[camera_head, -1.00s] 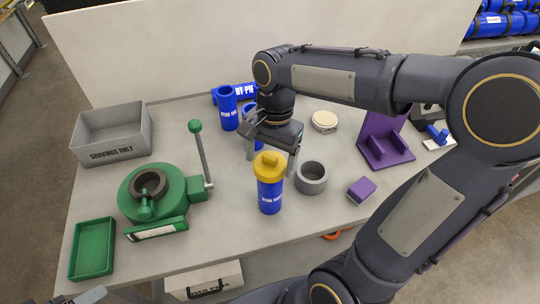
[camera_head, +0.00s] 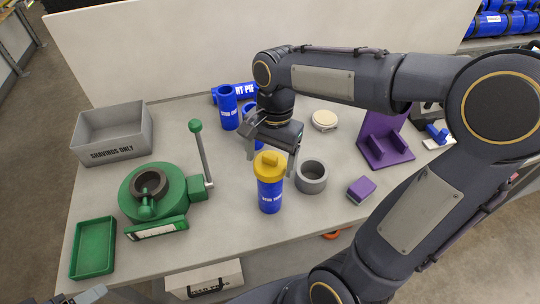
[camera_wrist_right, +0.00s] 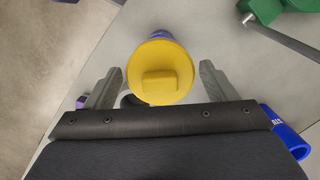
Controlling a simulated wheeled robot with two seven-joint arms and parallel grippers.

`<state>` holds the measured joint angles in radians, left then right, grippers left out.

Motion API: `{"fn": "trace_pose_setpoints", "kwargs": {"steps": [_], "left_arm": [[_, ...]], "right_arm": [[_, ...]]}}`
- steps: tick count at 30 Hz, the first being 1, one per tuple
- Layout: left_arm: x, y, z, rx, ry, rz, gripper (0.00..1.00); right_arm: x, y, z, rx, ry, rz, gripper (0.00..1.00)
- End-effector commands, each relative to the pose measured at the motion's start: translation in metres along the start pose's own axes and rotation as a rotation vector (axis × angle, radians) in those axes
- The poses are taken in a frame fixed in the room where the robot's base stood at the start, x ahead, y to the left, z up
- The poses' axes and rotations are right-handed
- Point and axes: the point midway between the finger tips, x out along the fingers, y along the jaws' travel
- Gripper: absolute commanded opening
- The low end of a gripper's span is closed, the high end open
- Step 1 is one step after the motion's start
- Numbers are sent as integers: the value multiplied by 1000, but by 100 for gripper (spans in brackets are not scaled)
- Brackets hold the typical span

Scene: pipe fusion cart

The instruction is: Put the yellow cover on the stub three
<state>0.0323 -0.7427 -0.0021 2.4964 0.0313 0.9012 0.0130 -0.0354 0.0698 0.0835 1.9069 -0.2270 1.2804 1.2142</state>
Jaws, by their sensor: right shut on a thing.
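The yellow cover (camera_head: 268,166) sits on top of an upright blue stub (camera_head: 270,195) near the front middle of the table. The label on this stub is too small to read. In the right wrist view the yellow cover (camera_wrist_right: 160,72) is seen from above, with a raised block on its top. My right gripper (camera_head: 272,160) is shut on the cover, one finger on each side of it. Two other blue stubs stand behind, one in the open (camera_head: 228,108) and one partly hidden by my right gripper (camera_head: 251,112). Only a small part of my left gripper (camera_head: 85,296) shows at the bottom left edge.
A grey ring-shaped cup (camera_head: 312,178) stands close right of the covered stub. A green machine with a lever (camera_head: 160,190), green tray (camera_head: 93,248) and grey shavings bin (camera_head: 112,133) are left. A purple stand (camera_head: 385,150) and purple block (camera_head: 361,189) are right.

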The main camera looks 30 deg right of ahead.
Motion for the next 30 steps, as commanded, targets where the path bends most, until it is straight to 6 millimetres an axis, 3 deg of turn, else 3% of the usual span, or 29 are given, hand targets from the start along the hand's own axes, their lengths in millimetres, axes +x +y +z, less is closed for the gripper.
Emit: {"fn": "trace_pose_setpoints", "kwargs": {"steps": [30], "left_arm": [[15, -7, 8, 0, 0, 0, 67]], "right_arm": [[26, 0, -4, 0, 0, 0, 57]]}}
